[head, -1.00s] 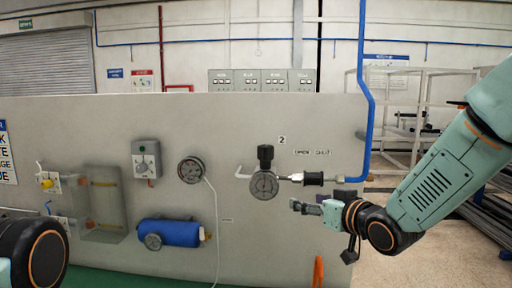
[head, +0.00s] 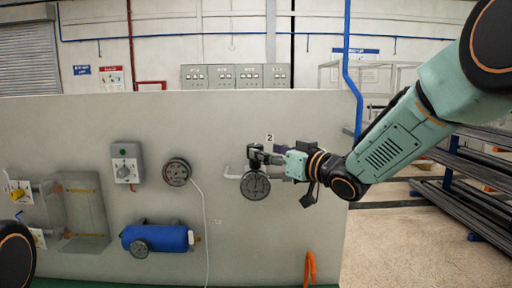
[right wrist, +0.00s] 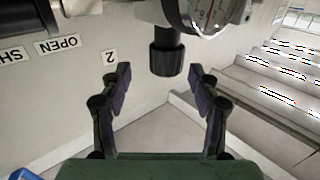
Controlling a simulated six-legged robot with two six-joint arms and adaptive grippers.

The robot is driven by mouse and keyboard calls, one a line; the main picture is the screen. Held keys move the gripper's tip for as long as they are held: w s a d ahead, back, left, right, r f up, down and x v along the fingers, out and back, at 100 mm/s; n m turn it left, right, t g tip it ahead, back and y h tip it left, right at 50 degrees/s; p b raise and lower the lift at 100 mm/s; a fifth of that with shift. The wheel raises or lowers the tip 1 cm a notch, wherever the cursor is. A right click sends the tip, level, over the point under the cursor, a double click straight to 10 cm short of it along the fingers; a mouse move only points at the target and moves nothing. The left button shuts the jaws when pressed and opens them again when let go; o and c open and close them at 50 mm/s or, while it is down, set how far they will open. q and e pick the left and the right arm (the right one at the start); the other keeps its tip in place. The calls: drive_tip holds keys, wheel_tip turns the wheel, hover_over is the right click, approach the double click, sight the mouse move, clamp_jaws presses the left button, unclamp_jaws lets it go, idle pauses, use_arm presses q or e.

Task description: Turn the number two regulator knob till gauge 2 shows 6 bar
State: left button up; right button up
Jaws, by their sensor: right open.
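Gauge 2 (head: 255,186) is a round dark-rimmed dial on the grey panel, under the "2" label (head: 270,138). Its needle is too small to read. The number two regulator knob (right wrist: 166,57) is black and ribbed and shows best in the right wrist view, with part of gauge 2 (right wrist: 208,14) beside it. My right gripper (right wrist: 160,80) is open, with the knob lined up between its fingertips, apart from both. In the head view the right gripper (head: 263,155) is just above gauge 2 and largely hides the knob. My left gripper is out of view.
Another gauge (head: 176,172) with a white cable, a grey dial box (head: 126,162) and a blue tank (head: 157,237) are on the panel to the left. A blue pipe (head: 348,70) rises at the right.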

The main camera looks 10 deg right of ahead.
sight(253, 145)
drive_tip(key=w+a, duration=0.3)
drive_tip(key=shift+w+a+r+p, duration=0.15)
drive_tip(key=shift+w+a+p, duration=0.2)
drive_tip(key=shift+a+p, duration=0.05)
drive_tip(key=shift+w+d, duration=0.1)
drive_tip(key=shift+d, duration=0.7)
drive_tip(key=shift+c, duration=0.6)
drive_tip(key=shift+a, duration=0.65)
drive_tip(key=c, duration=0.4)
drive_tip(key=shift+d, duration=0.35)
drive_tip(key=c, duration=0.5)
drive_tip(key=shift+a, duration=0.2)
drive_tip(key=shift+c, duration=0.9)
drive_tip(key=shift+f, duration=0.2)
drive_tip(key=shift+f, duration=0.2)
